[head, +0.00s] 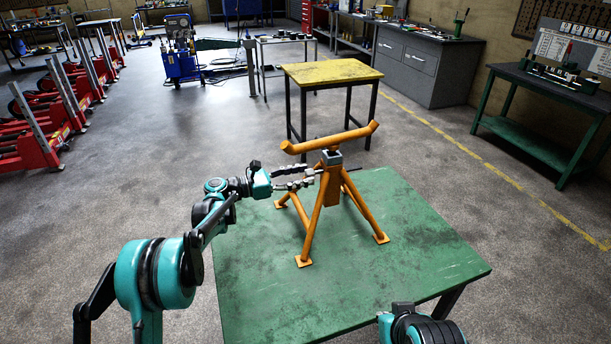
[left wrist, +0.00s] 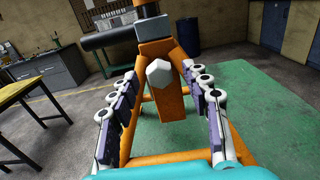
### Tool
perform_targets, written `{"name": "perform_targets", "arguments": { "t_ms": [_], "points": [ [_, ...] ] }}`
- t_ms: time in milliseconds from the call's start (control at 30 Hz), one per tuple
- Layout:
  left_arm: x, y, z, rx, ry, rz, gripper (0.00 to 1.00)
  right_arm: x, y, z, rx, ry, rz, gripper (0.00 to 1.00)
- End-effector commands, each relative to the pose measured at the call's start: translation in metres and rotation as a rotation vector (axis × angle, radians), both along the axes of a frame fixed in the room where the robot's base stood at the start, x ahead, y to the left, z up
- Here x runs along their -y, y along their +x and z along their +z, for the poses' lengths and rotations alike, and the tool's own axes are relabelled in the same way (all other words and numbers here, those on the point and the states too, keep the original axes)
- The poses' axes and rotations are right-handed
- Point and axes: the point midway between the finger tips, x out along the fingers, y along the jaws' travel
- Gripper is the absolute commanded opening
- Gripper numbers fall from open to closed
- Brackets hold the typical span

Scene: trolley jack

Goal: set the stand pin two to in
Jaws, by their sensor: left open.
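An orange stand (head: 332,187) with splayed legs and a V-ended top bar stands upright on the green table (head: 420,262). A pin with a pale hexagonal head shows at its column; the head (left wrist: 159,73) faces the left wrist camera, and a thin dark rod (head: 352,169) sticks out on the column's right in the head view. My left gripper (head: 308,177) is at the column's left side, open. In the left wrist view its fingers (left wrist: 160,88) lie either side of the pin head, with gaps visible. How deep the pin sits is unclear. My right gripper is out of view.
The table's front and right areas are clear. A yellow-topped table (head: 330,72) stands behind, with a grey cabinet (head: 425,62) farther back. A green bench (head: 540,85) is at right, and red trolley jacks (head: 45,130) line the left.

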Motion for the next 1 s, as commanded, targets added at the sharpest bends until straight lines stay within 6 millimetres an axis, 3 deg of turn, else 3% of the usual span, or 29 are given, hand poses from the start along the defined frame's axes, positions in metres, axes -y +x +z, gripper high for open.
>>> {"name": "perform_targets", "arguments": {
  "t_ms": [300, 500, 1000],
  "points": [
    [-0.066, -0.02, 0.0, 0.0, 0.0, 0.003, 0.48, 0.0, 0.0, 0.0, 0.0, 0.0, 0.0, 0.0],
    [-0.094, -0.029, 0.0, 0.0, 0.0, 0.001, 0.48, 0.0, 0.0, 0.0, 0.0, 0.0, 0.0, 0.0],
    [-0.099, -0.034, 0.002, 0.01, 0.017, 0.002, 0.48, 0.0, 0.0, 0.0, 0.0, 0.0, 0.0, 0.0]
  ]
}}
